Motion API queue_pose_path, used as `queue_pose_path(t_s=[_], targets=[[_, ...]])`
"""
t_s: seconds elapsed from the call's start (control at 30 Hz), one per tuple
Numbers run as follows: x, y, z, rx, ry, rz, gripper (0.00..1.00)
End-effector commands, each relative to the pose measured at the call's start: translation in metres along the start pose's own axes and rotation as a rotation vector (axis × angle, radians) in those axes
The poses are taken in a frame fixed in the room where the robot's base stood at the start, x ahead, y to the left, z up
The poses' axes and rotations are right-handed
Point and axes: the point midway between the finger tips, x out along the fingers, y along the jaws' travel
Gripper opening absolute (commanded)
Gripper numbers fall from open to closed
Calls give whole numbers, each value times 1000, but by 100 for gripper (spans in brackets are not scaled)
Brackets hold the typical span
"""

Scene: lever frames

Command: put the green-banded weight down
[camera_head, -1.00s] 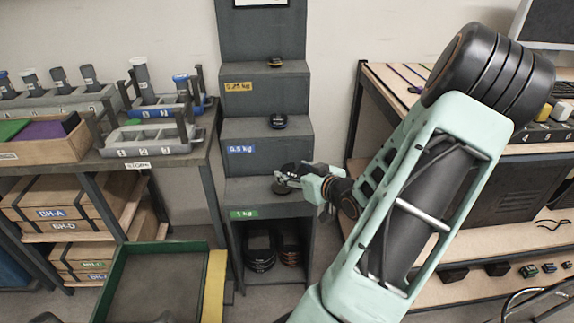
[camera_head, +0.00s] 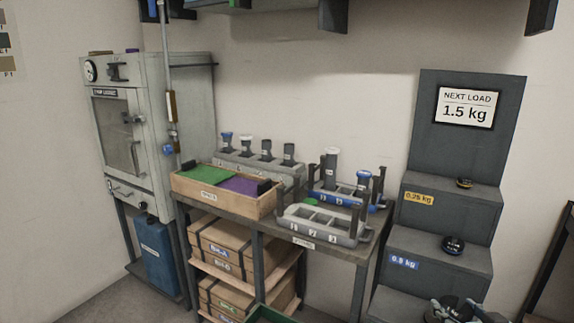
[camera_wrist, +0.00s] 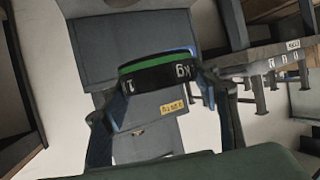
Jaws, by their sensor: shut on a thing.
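The green-banded weight (camera_wrist: 158,78) is a black disc with a green band and white "1 kg" lettering. In the wrist view it sits between the two fingers of my gripper (camera_wrist: 160,92), which is shut on it. In the head view my gripper (camera_head: 458,312) is at the bottom right edge, partly cut off, by the lower part of the stepped grey stand (camera_head: 465,225). The 1 kg step is out of the head view. I cannot tell whether the weight touches a surface.
A black weight (camera_head: 453,245) sits on the 0.5 kg step and a smaller one (camera_head: 464,183) on the 0.25 kg step. A sign (camera_head: 466,106) reads "NEXT LOAD 1.5 kg". A bench (camera_head: 330,246) with racks and a wooden box (camera_head: 225,192) stands left.

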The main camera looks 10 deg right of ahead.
Motion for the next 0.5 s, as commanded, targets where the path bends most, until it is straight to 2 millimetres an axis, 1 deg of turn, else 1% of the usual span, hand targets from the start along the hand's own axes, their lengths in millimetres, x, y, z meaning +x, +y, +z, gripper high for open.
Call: queue_pose_path(t_s=[0.03,0.2,0.37,0.5], targets=[[9,-8,-10,-9,8,-10,0],[34,-34,-30,-15,7,-26,0],[55,-61,-50,-22,9,-41,0],[70,-89,-67,-28,10,-54,0]])
